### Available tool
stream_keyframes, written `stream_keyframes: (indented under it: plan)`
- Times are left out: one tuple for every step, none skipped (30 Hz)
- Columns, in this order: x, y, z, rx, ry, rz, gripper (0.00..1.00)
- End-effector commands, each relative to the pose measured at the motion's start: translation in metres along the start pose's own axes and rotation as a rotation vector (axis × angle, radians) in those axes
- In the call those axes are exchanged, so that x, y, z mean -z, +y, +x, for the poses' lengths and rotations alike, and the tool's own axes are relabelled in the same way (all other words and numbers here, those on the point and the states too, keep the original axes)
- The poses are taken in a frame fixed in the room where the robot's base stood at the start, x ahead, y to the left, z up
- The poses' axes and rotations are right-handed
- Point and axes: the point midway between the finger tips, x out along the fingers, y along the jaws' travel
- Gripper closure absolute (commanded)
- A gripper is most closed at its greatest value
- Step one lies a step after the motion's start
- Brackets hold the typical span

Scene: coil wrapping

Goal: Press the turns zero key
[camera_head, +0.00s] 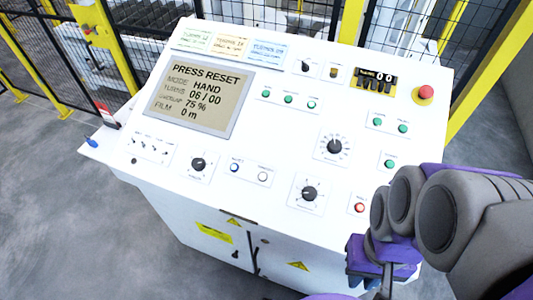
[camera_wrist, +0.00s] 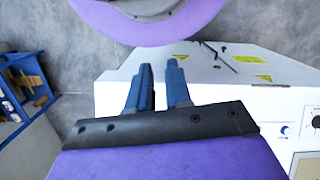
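The white control panel (camera_head: 270,130) has a screen (camera_head: 200,98) reading PRESS RESET, mode HAND, turns 06 / 00. The lettering beside the small keys is too small to read, so I cannot tell which is the turns zero key. My gripper (camera_head: 376,277) is at the panel's front right corner in the head view, partly hidden by my arm. In the wrist view my gripper (camera_wrist: 160,68) has two blue fingers with a narrow gap and nothing between them.
Knobs (camera_head: 333,147), green buttons (camera_head: 288,99) and a red mushroom button (camera_head: 425,93) stand up from the panel. A black mesh fence with yellow posts (camera_head: 97,35) is behind it. Blue shelving (camera_wrist: 22,85) is at left in the wrist view. Grey floor is clear at left.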

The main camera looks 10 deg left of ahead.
Motion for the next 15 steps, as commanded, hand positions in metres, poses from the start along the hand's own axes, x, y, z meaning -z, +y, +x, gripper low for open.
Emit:
stream_keyframes:
  plan:
    - [0.0000,0.0000,0.0000,0.000,0.000,0.000,0.86]
    - [0.0000,0.0000,0.0000,0.000,0.000,0.000,0.89]
    - [0.0000,0.0000,0.0000,0.000,0.000,0.000,0.93]
    - [0.0000,0.0000,0.0000,0.000,0.000,0.000,0.96]
    - [0.0000,0.0000,0.0000,0.000,0.000,0.000,0.99]
    - [0.0000,0.0000,0.0000,0.000,0.000,0.000,1.00]
    - [0.0000,0.0000,0.0000,0.000,0.000,0.000,1.00]
    - [0.0000,0.0000,0.0000,0.000,0.000,0.000,1.00]
    - [0.0000,0.0000,0.0000,0.000,0.000,0.000,1.00]
    - [0.0000,0.0000,0.0000,0.000,0.000,0.000,1.00]
    - [0.0000,0.0000,0.0000,0.000,0.000,0.000,1.00]
    - [0.0000,0.0000,0.0000,0.000,0.000,0.000,1.00]
    - [0.0000,0.0000,0.0000,0.000,0.000,0.000,1.00]
    - [0.0000,0.0000,0.0000,0.000,0.000,0.000,1.00]
    - [0.0000,0.0000,0.0000,0.000,0.000,0.000,1.00]
